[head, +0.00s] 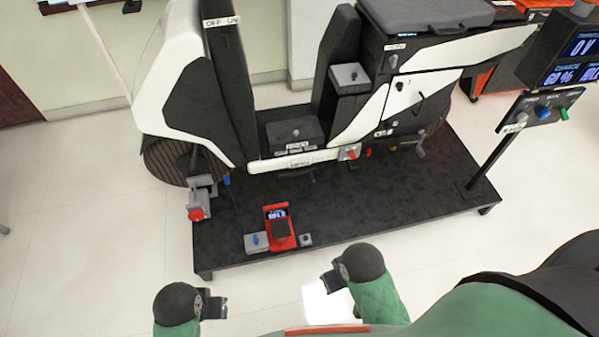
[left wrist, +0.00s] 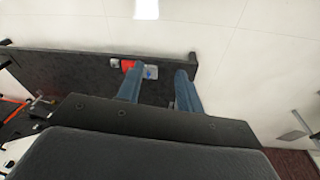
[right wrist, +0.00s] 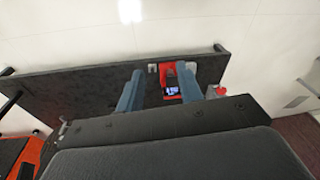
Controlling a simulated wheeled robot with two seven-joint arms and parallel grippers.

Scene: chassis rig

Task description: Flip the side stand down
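The white and black scooter (head: 190,85) stands upright on a low dark platform (head: 400,205) in the head view. A side stand is not clearly identifiable. A small dark part (head: 313,176) shows under the scooter's floorboard, and a red-tipped part (head: 350,153) sits at its lower edge; I cannot tell whether either is the stand. My left gripper (head: 217,304) is open and empty in front of the platform; its parted fingers show in the left wrist view (left wrist: 157,80). My right gripper (head: 328,283) is also open and empty, its fingers parted in the right wrist view (right wrist: 160,78).
A red device with a lit screen (head: 279,225) stands at the platform's near edge, beside a grey block with a blue knob (head: 256,242). A red-ended clamp (head: 197,212) is by the front wheel. A post with a display panel (head: 540,112) stands right.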

